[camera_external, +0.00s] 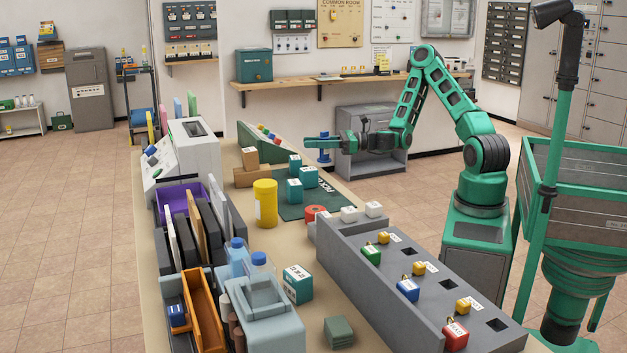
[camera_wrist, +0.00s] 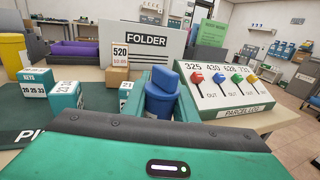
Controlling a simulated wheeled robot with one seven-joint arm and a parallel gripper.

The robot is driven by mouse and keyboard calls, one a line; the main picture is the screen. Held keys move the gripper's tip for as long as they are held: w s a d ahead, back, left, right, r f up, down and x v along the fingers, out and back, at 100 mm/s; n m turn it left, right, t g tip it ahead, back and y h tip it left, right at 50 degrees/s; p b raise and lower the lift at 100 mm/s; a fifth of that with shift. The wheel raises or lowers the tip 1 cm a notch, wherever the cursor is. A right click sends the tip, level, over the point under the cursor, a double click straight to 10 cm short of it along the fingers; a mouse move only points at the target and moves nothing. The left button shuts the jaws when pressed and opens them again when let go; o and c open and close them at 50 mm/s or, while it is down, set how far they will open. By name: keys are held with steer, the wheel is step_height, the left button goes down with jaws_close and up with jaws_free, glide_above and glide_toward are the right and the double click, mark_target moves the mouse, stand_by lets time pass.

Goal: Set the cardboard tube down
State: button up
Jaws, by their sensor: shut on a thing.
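In the external view the tube hangs at the far right of the long table (camera_external: 282,240).
A green mat (camera_external: 300,210) with several teal boxes lies near the tube. A sloped lever panel (camera_wrist: 232,95) stands just right of it in the wrist view. A folder board (camera_wrist: 143,45) and a small brown box (camera_wrist: 118,76) are behind. A yellow cylinder (camera_external: 265,203) stands on the table.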

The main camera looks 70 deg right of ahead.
steer(key=d+f+m+t+h, duration=0.1)
steer(key=d+f+h, duration=0.1)
steer(key=d, duration=0.4)
steer(key=shift+w+d+f+m+h, duration=0.15)
steer(key=shift+w+f+m+h, duration=0.2)
steer(key=shift+f, duration=0.4)
steer(key=shift+s+r, duration=0.1)
step_height(320, 180, up, 17)
steer(key=s+a+f+n+g+y, duration=0.1)
steer(key=s+a+n+g+y, duration=0.2)
steer(key=a, duration=0.8)
steer(key=s+a+n+g+y, duration=0.25)
steer(key=a+y, duration=0.25)
steer(key=a, duration=0.5)
steer(key=s+a+n+g+y, duration=0.4)
steer(key=s+a+n+g, duration=0.25)
steer(key=s+a, duration=0.95)
steer(key=shift+g+y, duration=0.25)
steer(key=shift+g, duration=0.35)
steer(key=shift+w+d+f, duration=1.05)
steer(key=shift+w+f, duration=0.5)
steer(key=shift+f, duration=1)
steer(key=shift+w+d+f, duration=1.1)
steer(key=shift+w+f, duration=0.5)
steer(key=shift+f, duration=0.95)
steer(key=shift+w+d+f, duration=1.05)
steer(key=shift+w+f, duration=0.5)
steer(key=shift+f, duration=1)
